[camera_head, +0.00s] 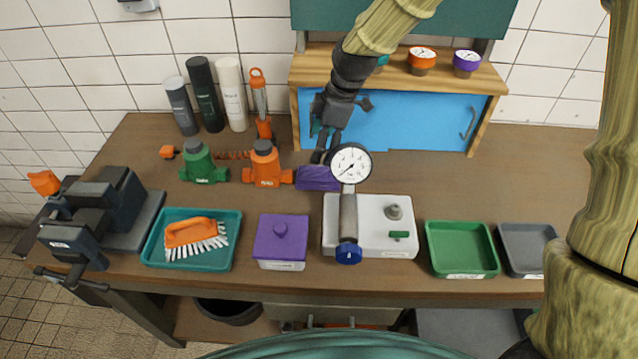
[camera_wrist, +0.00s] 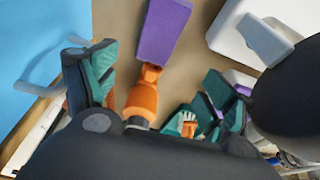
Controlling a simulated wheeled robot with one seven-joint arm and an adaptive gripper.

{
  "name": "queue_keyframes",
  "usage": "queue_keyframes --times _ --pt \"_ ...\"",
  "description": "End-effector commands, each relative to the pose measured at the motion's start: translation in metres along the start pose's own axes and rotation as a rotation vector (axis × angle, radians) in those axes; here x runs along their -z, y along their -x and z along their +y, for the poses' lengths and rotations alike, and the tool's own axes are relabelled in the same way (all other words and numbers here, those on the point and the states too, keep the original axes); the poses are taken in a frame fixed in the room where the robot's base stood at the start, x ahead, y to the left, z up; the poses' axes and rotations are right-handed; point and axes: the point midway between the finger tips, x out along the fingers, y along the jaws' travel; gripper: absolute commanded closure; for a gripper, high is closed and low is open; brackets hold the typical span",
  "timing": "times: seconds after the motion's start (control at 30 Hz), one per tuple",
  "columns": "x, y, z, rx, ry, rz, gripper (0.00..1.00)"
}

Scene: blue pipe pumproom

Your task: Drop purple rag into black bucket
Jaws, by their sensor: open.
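The purple rag (camera_head: 318,178) lies flat on the workbench, just left of the pressure gauge and right of the orange valve. It also shows at the top of the wrist view (camera_wrist: 163,32). My gripper (camera_head: 325,143) is open and empty, behind and above the rag, in front of the blue panel. In the wrist view my gripper's fingers (camera_wrist: 160,90) are spread apart, with the rag beyond them. The black bucket (camera_head: 228,312) stands below the bench at the left; the bench edge hides part of it.
The pressure gauge (camera_head: 350,164) rises from a white base close right of the rag. The orange valve (camera_head: 265,165) and green valve (camera_head: 203,163) stand left. A purple lidded box (camera_head: 281,240), teal tray (camera_head: 157,249) and green tray (camera_head: 461,249) line the front.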

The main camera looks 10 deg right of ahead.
Motion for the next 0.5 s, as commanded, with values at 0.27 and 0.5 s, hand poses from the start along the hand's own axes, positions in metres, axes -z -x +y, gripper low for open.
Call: queue_keyframes --times 0.27,0.5 --pt "-0.014 0.000 0.000 -0.011 -0.042 0.026 0.16" --pt "-0.014 -0.019 0.000 -0.008 -0.045 0.027 0.16"
